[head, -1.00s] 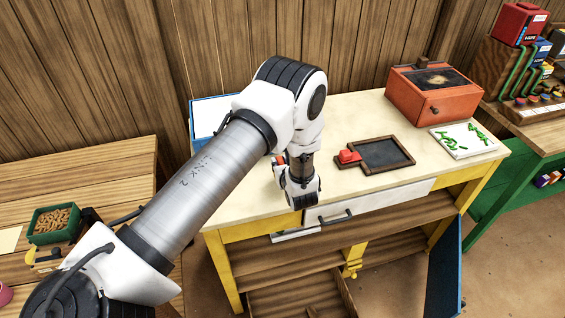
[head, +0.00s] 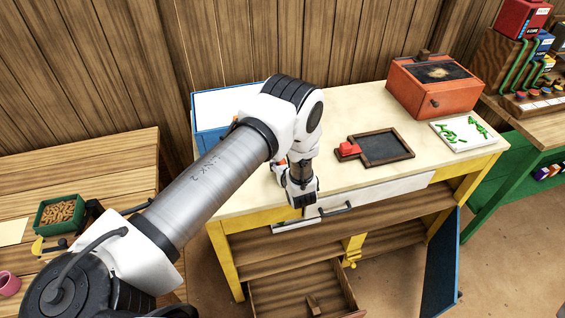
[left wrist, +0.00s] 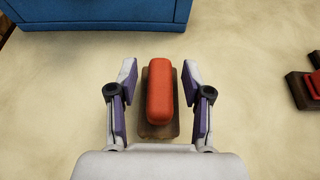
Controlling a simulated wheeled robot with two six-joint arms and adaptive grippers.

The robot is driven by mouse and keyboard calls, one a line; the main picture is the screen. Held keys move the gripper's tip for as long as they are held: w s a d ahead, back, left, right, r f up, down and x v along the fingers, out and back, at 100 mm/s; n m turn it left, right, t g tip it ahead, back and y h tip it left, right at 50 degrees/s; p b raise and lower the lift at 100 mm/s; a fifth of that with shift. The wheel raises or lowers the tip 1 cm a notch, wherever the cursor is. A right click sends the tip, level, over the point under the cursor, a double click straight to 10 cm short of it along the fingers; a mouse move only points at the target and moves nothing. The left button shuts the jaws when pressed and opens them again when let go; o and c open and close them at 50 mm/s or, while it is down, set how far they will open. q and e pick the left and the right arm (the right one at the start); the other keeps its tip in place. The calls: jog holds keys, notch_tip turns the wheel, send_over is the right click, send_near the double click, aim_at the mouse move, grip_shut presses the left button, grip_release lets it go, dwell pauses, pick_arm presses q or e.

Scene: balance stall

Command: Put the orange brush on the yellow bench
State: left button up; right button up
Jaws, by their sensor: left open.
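The orange brush (left wrist: 160,92), a rounded red-orange handle on a dark brown base, lies on the pale top of the yellow bench (head: 240,200) in the left wrist view. My left gripper (left wrist: 159,72) is open, with one finger on each side of the brush's handle and a gap on both sides. In the head view my left arm comes in from the left and its wrist hangs over the front left of the bench, mostly hiding the brush and fingers. My right gripper is not in view.
A blue box (head: 207,140) stands at the bench's back left. A dark slate (head: 385,149) with a red block (head: 348,149) lies right of my wrist. An orange box (head: 432,95) and a white board (head: 462,134) are further right. Below, a drawer (head: 285,290) stands open.

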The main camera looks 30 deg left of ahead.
pick_arm(q)
jog(key=shift+d+r, duration=0.1)
jog(key=shift+r, duration=0.15)
jog(key=b+v, duration=0.3)
jog(key=v, duration=0.8)
jog(key=s+a+f+n+g+h, duration=0.1)
jog(key=s+f+n+g, duration=0.35)
jog(key=s, duration=0.65)
jog(key=s+a+f+n+g+h, duration=0.1)
jog(key=s+f+n+g, duration=0.25)
jog(key=s+g, duration=0.45)
jog(key=s+d+f+n+h, duration=0.2)
jog(key=s+d+n+h, duration=0.3)
jog(key=s+d+n, duration=0.15)
jog(key=s+d+f+n+h, duration=0.3)
jog(key=s+d+n+h, duration=0.15)
jog(key=s+n, duration=0.25)
jog(key=w+a+n+t, duration=0.1)
jog(key=n+t, duration=0.1)
jog(key=w+a+n+t+y, duration=0.1)
jog(key=n, duration=0.2)
jog(key=shift+w+a+f+t, duration=0.15)
jog(key=shift+a+t, duration=0.05)
jog(key=shift+t, duration=0.15)
